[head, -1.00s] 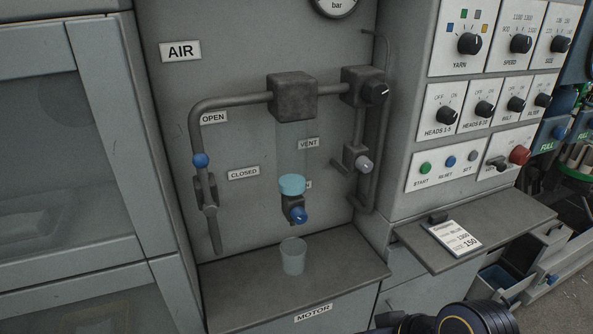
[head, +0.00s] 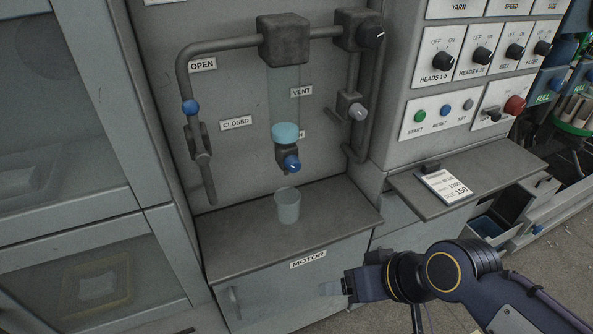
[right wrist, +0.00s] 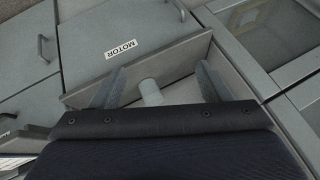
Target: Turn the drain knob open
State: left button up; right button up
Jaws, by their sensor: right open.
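The blue drain knob (head: 292,163) sits on a dark fitting under the filter bowl, which has a light-blue band (head: 286,134). A sign behind the bowl is mostly hidden. A clear cup (head: 287,205) stands on the grey shelf (head: 345,209) below the knob. My right gripper (head: 335,288) is low in front of the shelf's cabinet, below and right of the knob, apart from it. In the right wrist view its fingers (right wrist: 161,82) are spread and empty, with the cup (right wrist: 151,92) showing beyond between them. The knob is not clear there. My left gripper is out of view.
A pipe with a blue-ended lever (head: 190,107) runs left of the bowl. A grey vent knob (head: 358,112) is at its right. A side shelf with a card (head: 444,186) juts out at right. The space before the knob is free.

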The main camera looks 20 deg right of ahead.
jog(key=w+n+t+b, duration=0.1)
jog(key=w+t+b, duration=0.1)
jog(key=w+b, duration=0.1)
jog(key=w+t+b, duration=0.1)
jog(key=w+b, duration=0.1)
jog(key=w, duration=0.2)
jog(key=w+f+n+t+b, duration=0.1)
jog(key=w+t+b, duration=0.1)
jog(key=w+b, duration=0.1)
jog(key=shift+w+a+n+t+b, duration=0.3)
jog(key=shift+w+a+b, duration=0.05)
jog(key=shift+w, duration=0.15)
jog(key=c, duration=0.4)
jog(key=shift+o, duration=0.2)
jog(key=n+t+h+b, duration=0.1)
jog(key=t+h+b, duration=0.1)
jog(key=t+b, duration=0.45)
send_near(296, 168)
jog(key=w, duration=0.1)
jog(key=shift+h, duration=0.3)
jog(key=w, duration=0.5)
jog(key=w+a+b, duration=0.1)
jog(key=w, duration=0.1)
jog(key=shift+w+r, duration=0.2)
jog(key=shift+w, duration=0.1)
jog(key=shift+c, duration=0.3)
jog(key=c, duration=0.9)
